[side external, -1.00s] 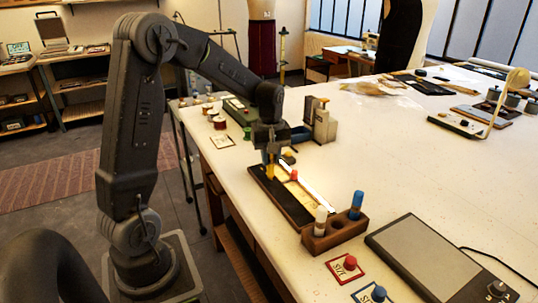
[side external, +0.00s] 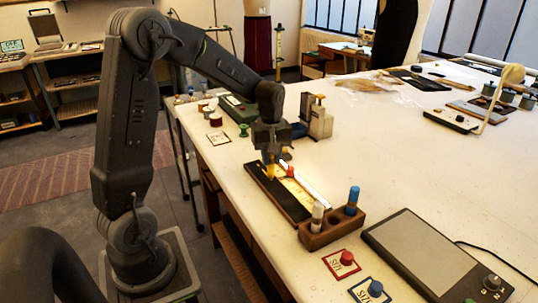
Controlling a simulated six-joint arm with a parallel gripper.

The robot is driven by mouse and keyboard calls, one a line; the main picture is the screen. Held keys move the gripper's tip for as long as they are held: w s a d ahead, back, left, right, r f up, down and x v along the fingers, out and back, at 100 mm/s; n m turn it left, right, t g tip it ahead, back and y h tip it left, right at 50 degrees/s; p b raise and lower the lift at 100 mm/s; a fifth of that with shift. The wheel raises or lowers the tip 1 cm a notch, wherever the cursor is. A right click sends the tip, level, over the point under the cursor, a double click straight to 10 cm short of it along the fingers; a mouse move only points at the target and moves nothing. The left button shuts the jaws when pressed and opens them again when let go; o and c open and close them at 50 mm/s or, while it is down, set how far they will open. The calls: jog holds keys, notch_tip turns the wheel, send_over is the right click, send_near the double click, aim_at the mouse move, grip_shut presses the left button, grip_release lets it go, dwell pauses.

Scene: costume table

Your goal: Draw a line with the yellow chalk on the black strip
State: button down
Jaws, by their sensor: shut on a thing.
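My gripper (side external: 270,158) is shut on the yellow chalk (side external: 271,171), which points down. It is over the far part of the black strip (side external: 290,205), a long dark board near the table's left edge. The chalk tip is at or just above the strip; I cannot tell whether it touches. I cannot make out a drawn line on the strip's dark surface.
A wooden holder (side external: 313,242) with a white stick (side external: 317,214) and a blue stick (side external: 352,198) stands at the strip's near end. A small red-topped thing (side external: 290,171) is beside the chalk. A beige machine (side external: 319,120) stands behind.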

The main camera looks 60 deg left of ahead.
jog(key=shift+s+d+f, duration=0.1)
jog(key=shift+d+f, duration=0.05)
jog(key=shift+d, duration=0.15)
jog(key=shift+d, duration=0.5)
jog(key=shift+r, duration=0.2)
jog(key=shift+r, duration=2.95)
jog(key=w+d+f+m, duration=0.1)
jog(key=w+d+m, duration=0.1)
jog(key=m, duration=0.3)
jog(key=w+d+f+m, duration=0.1)
jog(key=w+d+m, duration=0.1)
jog(key=d+m, duration=0.2)
jog(key=w+d+f+m, duration=0.2)
jog(key=w+d+m, duration=0.1)
jog(key=m, duration=0.5)
jog(key=shift+d, duration=0.15)
jog(key=shift+w+d+f+m, duration=0.1)
jog(key=shift+w+d+m, duration=0.25)
jog(key=shift+m, duration=0.35)
